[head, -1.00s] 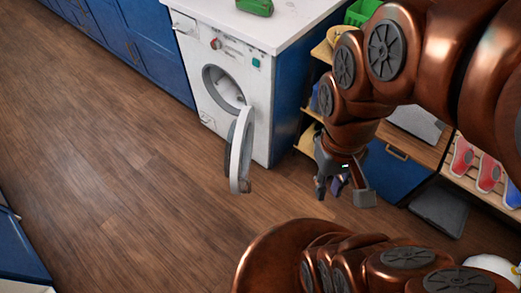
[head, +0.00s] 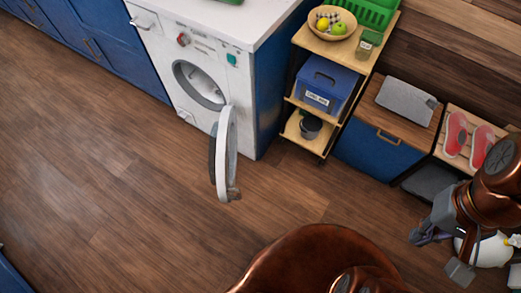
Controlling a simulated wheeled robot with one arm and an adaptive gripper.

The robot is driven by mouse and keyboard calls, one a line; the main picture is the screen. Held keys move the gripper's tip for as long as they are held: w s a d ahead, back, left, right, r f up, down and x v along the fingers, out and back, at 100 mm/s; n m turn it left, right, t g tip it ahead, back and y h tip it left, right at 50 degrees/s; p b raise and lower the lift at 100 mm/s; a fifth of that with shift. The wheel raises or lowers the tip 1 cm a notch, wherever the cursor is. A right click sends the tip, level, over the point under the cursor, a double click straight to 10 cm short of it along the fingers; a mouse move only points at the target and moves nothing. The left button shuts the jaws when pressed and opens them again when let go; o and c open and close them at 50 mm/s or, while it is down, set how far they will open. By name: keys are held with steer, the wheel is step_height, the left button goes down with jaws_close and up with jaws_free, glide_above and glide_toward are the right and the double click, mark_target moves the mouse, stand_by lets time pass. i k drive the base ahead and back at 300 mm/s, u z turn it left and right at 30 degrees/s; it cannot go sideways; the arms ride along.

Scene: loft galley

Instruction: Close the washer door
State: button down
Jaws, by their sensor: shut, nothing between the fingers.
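The white washer (head: 241,88) stands under the counter in the head view, with its round drum opening (head: 199,84) showing. Its round door (head: 226,155) is open and swung outward toward the viewer, seen nearly edge-on, with its hinge side at the right of the opening. My gripper (head: 441,256) is at the lower right, far to the right of the door and apart from it. It is shut and holds nothing.
A wooden shelf cart (head: 318,138) with a fruit bowl (head: 332,24) and a blue box (head: 325,84) stands right of the washer. A blue-fronted bench (head: 374,152) and a rack with red shoes (head: 456,134) are farther right. The wooden floor (head: 110,180) left and front is clear.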

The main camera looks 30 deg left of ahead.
mark_target(226, 158)
steer(key=z, duration=0.1)
steer(key=k, duration=1.05)
steer(key=u, duration=1.95)
steer(key=i, duration=0.5)
steer(key=u, duration=0.05)
